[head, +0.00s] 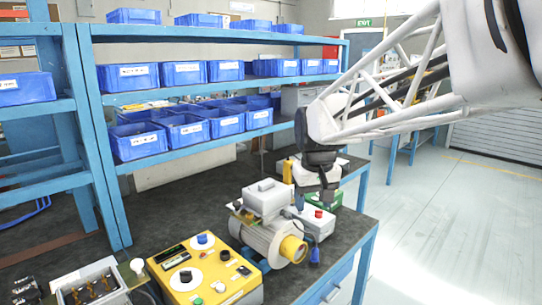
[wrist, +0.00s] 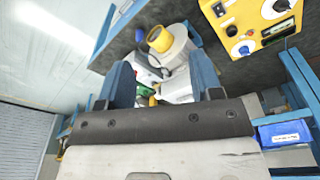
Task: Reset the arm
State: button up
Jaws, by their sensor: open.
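My gripper (head: 314,198) hangs from the arm at the right of the head view, above the far right part of the dark bench (head: 300,275). In the wrist view its two blue fingers (wrist: 163,78) stand apart, with nothing seen held between them. A light box with a red button (head: 318,222) and a green item (head: 335,199) are close by the gripper, partly hidden.
A yellow control box with knobs (head: 205,270) is at the bench front, beside an open metal box (head: 92,285) at left. Blue shelving with several blue bins (head: 185,130) stands behind. Open floor (head: 430,230) lies to the right.

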jog(key=s+d+f+m, duration=0.1)
jog(key=s+d+f, duration=0.3)
jog(key=s, duration=0.9)
jog(key=s+d+f+m+t, duration=0.1)
jog(key=s+d+f, duration=0.2)
jog(key=s, duration=1)
jog(key=shift+d+f+m, duration=0.35)
jog(key=shift+d+m, duration=0.05)
jog(key=shift+d, duration=0.45)
jog(key=shift+w+r, duration=0.1)
